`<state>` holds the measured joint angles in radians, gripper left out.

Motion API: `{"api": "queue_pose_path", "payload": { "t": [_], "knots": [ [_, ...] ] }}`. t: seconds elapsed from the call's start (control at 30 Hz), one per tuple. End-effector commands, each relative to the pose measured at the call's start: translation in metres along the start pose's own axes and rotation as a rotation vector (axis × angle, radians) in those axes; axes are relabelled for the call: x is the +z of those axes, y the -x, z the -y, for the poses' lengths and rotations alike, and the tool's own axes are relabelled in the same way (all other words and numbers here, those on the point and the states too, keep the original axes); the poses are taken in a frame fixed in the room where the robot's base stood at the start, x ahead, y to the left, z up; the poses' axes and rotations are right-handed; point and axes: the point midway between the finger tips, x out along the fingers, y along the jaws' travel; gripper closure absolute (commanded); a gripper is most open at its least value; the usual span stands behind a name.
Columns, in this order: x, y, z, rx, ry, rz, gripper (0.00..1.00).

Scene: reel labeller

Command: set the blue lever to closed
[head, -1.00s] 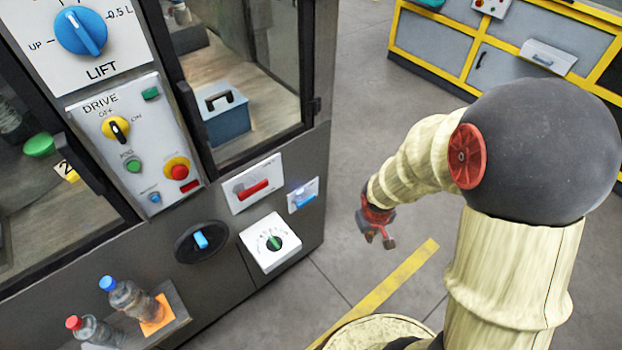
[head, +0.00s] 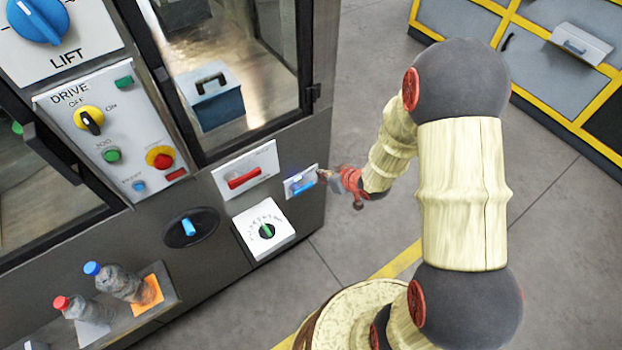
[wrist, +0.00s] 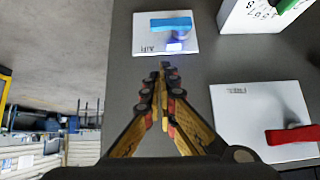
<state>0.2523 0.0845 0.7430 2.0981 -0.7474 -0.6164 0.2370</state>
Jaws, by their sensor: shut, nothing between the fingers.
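The blue lever (wrist: 171,24) lies along a small white plate (wrist: 146,36) lettered AIR, which appears upside down in the wrist view. A lit bluish-white lamp (wrist: 174,47) is on the same plate. In the head view the lever (head: 302,181) is small, on the machine's front near its right edge. My gripper (wrist: 165,68) is shut and empty. Its fingertips are just off the plate's edge on the lamp side, apart from the lever in the picture. In the head view my gripper (head: 325,175) is at the plate's right side; whether it touches is unclear.
A red lever (head: 244,178) on a white plate is left of the blue one. A white box with a green knob (head: 267,231) juts out below. A blue handle (head: 189,227) on a black disc and bottles on a shelf are further left. Open floor lies right.

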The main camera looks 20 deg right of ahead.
Motion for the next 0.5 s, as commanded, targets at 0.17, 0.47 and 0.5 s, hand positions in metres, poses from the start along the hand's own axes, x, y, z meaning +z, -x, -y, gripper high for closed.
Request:
{"api": "queue_pose_path", "payload": {
  "t": [0.17, 0.47, 0.5],
  "knots": [
    [0.0, -0.002, 0.0, 0.0, 0.0, 0.001, 1.0],
    [0.003, -0.045, 0.001, -0.001, 0.001, 0.001, 1.0],
    [0.003, -0.053, 0.001, -0.002, 0.001, 0.001, 1.0]
  ]
}}
